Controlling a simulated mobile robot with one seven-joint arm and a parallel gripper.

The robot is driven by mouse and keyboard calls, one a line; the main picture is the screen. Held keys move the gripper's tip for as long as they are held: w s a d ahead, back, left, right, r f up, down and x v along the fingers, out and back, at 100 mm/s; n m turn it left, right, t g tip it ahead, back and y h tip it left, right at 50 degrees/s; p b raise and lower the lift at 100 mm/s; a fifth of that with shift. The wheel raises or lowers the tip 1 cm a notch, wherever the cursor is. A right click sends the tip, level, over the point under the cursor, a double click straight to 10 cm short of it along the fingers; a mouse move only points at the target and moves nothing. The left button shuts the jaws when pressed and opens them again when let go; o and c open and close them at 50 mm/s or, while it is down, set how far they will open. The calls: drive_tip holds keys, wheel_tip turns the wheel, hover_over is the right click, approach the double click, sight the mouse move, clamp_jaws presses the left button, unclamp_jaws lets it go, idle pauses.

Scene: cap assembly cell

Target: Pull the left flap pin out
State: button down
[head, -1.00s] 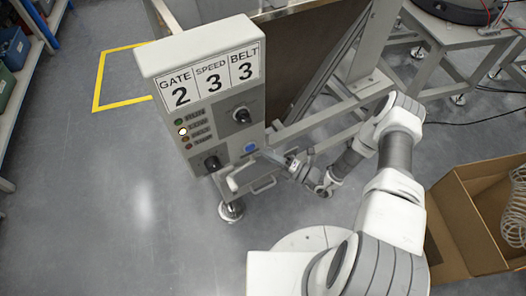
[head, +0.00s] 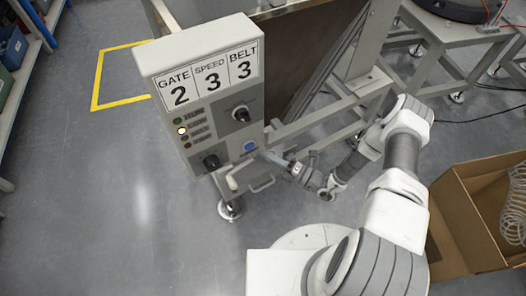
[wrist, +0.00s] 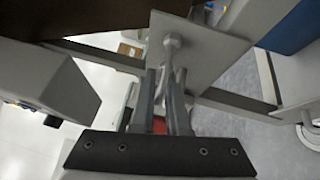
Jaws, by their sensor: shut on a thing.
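The pin lies in front of a pale grey plate (wrist: 205,48). The fingers hide its lower part, so I cannot tell how far it sits in anything. A bit of red (wrist: 159,125) shows between the fingers. In the head view, my gripper (head: 270,157) is at the lower right of the control box, near its blue button. The pin is too small to make out there.
The control box (head: 205,85) with number cards, lamps and knobs stands left of my gripper. A pale handle (head: 236,178) juts out below it. Grey frame bars (head: 320,122) run behind my arm. An open cardboard box (head: 455,215) stands at right.

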drive_tip(key=shift+s+r, duration=0.1)
drive_tip(key=shift+r, duration=0.2)
drive_tip(key=c, duration=1)
unclamp_jaws()
drive_tip(key=shift+d+f, duration=0.1)
drive_tip(key=p+v, duration=0.2)
drive_tip(key=v, duration=1.5)
drive_tip(key=shift+d, duration=0.25)
